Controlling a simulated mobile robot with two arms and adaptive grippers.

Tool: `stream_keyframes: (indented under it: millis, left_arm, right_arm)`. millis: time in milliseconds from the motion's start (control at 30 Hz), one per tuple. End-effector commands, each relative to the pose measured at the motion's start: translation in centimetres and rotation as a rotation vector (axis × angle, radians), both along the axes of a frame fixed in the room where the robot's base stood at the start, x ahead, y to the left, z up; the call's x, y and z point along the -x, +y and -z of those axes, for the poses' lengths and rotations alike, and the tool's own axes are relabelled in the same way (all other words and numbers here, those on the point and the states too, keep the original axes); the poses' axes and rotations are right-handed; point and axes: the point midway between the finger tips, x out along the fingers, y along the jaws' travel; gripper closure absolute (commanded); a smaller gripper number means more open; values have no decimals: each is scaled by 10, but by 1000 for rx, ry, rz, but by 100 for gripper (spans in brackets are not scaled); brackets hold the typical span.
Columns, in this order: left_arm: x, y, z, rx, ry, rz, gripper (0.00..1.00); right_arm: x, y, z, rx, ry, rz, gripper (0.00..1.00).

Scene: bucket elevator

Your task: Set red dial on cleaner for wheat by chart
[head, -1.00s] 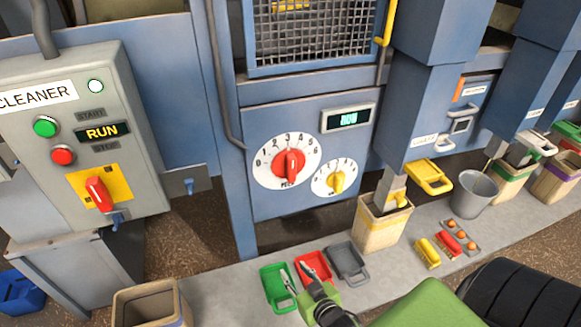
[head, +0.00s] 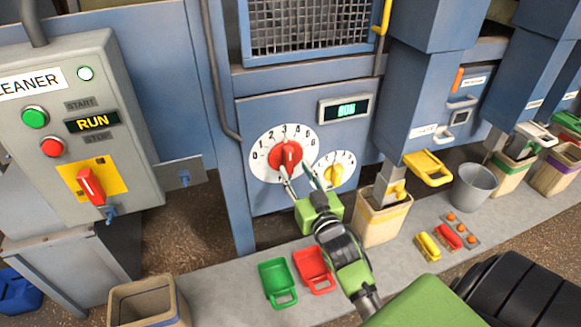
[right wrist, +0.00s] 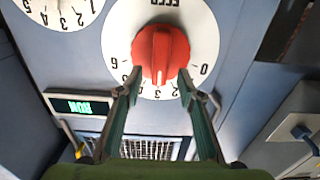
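The red dial (head: 287,155) sits on a white numbered face on the blue cleaner panel (head: 250,122). In the right wrist view the red dial (right wrist: 161,54) is a ridged knob near the top middle. My right gripper (head: 299,180) is in front of the dial's lower edge in the head view. In the right wrist view its fingers (right wrist: 160,82) are apart, one on each side of the knob's near end; I cannot tell whether they touch it. A yellow dial (head: 336,175) is beside it. The chart and my left gripper are not in view.
A lit green display (head: 344,109) is above the dials. The cleaner control box (head: 80,130) at left shows a lit RUN sign.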

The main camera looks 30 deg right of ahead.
Motion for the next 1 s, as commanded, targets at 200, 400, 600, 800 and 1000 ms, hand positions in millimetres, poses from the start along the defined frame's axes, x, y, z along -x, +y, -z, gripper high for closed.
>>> stream_keyframes:
  millis: [200, 400, 600, 800, 1000]
  left_arm:
    - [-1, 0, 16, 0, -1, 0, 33]
    - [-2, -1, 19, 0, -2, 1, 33]
    - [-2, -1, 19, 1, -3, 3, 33]
    - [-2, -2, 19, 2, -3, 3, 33]
    - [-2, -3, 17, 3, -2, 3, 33]
  right_arm:
    - [-33, -7, 2, 1, -1, -1, 65]
    - [-45, -10, 1, 0, 1, -1, 65]
    - [-46, -11, 1, -1, 3, -1, 65]
    - [-46, -10, 1, 0, 2, -1, 94]
    - [-46, -10, 0, 6, 4, -1, 100]
